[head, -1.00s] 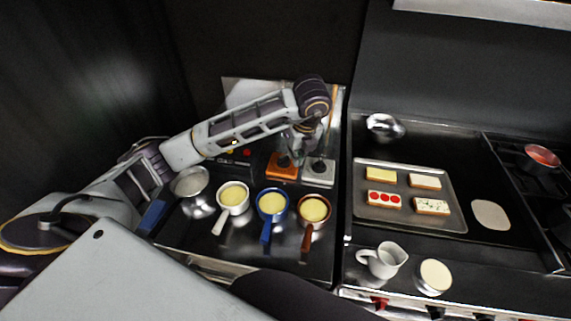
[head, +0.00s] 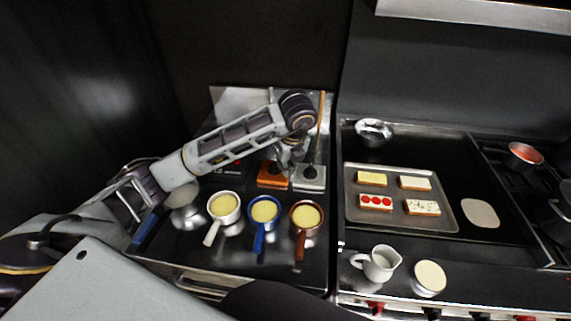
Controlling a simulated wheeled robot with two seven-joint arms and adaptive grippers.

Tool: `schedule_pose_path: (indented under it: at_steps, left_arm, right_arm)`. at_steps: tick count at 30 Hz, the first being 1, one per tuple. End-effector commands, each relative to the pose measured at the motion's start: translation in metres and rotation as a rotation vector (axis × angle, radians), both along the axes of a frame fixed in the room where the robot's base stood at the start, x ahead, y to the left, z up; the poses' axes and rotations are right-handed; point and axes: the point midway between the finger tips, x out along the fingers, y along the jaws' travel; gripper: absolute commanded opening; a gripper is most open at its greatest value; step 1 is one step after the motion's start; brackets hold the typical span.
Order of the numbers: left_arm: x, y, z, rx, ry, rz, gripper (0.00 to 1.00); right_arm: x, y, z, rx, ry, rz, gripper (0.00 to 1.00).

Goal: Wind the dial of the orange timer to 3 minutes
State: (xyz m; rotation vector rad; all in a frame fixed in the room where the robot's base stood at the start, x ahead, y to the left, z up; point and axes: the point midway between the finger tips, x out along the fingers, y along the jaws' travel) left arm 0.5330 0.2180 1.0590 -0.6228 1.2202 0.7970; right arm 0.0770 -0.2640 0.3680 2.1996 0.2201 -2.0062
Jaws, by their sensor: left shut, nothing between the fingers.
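The orange timer (head: 272,177) stands at the back of the left counter, beside a white-grey timer (head: 311,178) on its right. My left gripper (head: 287,166) points down over the orange timer, shut and with nothing seen in it. The gripper and wrist cover much of the timer's top, so its dial and setting cannot be read. I cannot tell whether the fingertips touch the dial. My right gripper does not show.
White (head: 223,208), blue (head: 265,212) and brown (head: 306,217) pans of yellow food stand in front of the timers. A tray (head: 450,217) of topped bread slices lies to the right. A white jug (head: 379,264) stands near the front edge.

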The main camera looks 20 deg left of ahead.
Motion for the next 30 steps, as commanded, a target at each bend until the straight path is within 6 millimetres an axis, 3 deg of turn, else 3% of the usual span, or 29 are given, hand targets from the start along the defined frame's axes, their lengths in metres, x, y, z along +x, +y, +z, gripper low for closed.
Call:
schedule_pose_path:
  at_steps: [19,30]
  left_arm:
    - [0.011,0.017,-0.078,0.002,0.003,0.002,0.00]
    - [0.032,0.045,-0.075,0.001,0.001,0.000,0.00]
  right_arm:
    - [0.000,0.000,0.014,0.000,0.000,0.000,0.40]
    - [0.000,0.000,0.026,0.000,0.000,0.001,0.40]
